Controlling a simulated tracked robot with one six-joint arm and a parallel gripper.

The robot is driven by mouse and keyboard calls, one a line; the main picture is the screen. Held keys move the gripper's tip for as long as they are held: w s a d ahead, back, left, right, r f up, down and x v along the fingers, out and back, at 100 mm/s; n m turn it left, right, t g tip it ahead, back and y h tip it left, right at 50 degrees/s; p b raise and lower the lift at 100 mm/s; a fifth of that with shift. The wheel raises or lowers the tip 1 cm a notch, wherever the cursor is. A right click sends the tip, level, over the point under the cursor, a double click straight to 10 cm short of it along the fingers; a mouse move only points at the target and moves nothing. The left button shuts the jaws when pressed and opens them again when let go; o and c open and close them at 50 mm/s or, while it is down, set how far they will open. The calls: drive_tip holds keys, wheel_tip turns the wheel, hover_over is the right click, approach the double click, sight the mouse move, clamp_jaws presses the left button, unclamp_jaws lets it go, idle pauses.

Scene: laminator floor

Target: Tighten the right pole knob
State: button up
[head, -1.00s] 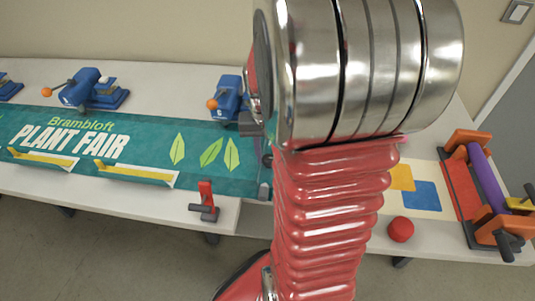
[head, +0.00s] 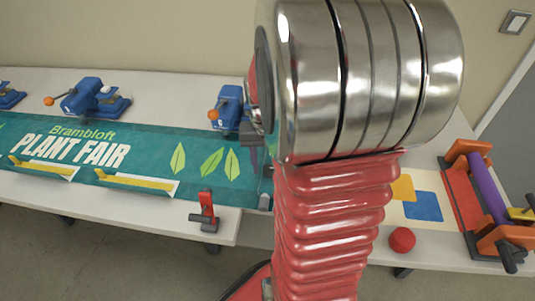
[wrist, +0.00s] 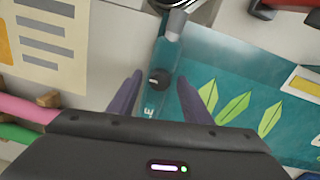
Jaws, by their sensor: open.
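The right pole knob (wrist: 158,78) is a round black knob on the grey-teal pole (wrist: 163,60) at the banner's end, seen in the wrist view. My gripper (wrist: 160,79) is open, with one dark finger on each side of the knob and visible gaps between; I cannot tell how far the fingertips are above it. The teal "Brambloft Plant Fair" banner (head: 150,150) lies on the table in the head view, and its leaf end also shows in the wrist view (wrist: 275,95). In the head view my arm hides the knob and most of my gripper.
Blue tools with orange knobs (head: 230,107) stand behind the banner. A red-handled clamp (head: 206,210) sits at the table's front edge. To the right are a red ball (head: 402,239) and an orange-framed roller device (head: 490,200).

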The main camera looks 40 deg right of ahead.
wheel_tip(320, 180, up, 14)
drive_tip(key=shift+w+a+f, duration=0.15)
drive_tip(key=shift+w+f, duration=0.05)
idle(0.4)
idle(0.5)
